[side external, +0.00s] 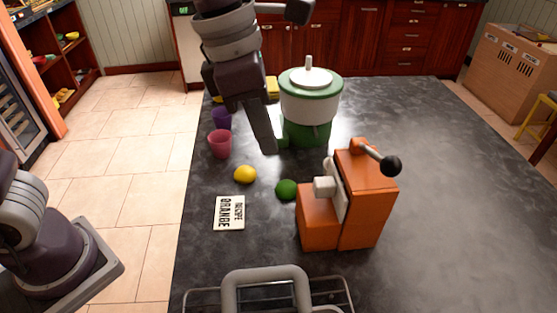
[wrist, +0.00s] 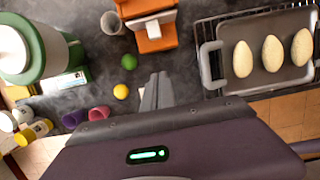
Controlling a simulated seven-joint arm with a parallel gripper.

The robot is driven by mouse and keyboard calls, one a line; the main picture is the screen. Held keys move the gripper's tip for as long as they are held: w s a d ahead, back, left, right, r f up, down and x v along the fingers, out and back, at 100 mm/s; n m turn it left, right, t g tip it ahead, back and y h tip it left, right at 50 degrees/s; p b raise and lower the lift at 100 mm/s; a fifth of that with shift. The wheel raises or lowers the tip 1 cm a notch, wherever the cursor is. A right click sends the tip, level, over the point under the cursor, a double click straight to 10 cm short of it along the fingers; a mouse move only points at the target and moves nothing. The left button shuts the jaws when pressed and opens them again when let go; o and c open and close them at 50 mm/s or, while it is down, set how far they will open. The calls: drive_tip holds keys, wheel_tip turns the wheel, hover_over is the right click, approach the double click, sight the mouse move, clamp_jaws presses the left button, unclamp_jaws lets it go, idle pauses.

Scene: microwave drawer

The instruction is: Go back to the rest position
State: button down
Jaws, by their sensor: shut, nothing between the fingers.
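My gripper (side external: 267,143) hangs above the dark countertop (side external: 440,200), fingers pointing down, in front of the green and white machine (side external: 309,100). Its fingers are shut with nothing between them. In the wrist view my gripper (wrist: 158,90) shows its closed fingers near the middle, close to a yellow ball (wrist: 121,92) and a green ball (wrist: 129,62). I cannot tell its exact height above the counter. It holds none of the objects.
An orange machine (side external: 345,210) with a black-knobbed lever stands right of the green ball (side external: 286,189). A pink cup (side external: 220,144), purple cup (side external: 222,118), yellow ball (side external: 245,174) and recipe card (side external: 229,213) lie left. A tray (wrist: 226,80) holds pale oval pieces. The counter's right is clear.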

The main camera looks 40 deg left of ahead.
drive_tip(key=s+a+m+t+y, duration=0.1)
drive_tip(key=s+a+m, duration=0.6)
drive_tip(key=m, duration=0.6)
drive_tip(key=s+a+m+t+y, duration=0.1)
drive_tip(key=s+a+m+t, duration=0.1)
drive_tip(key=s+a+m, duration=0.6)
drive_tip(key=m, duration=0.6)
drive_tip(key=shift+s+t, duration=0.2)
drive_tip(key=shift+t, duration=0.1)
drive_tip(key=shift+r, duration=0.1)
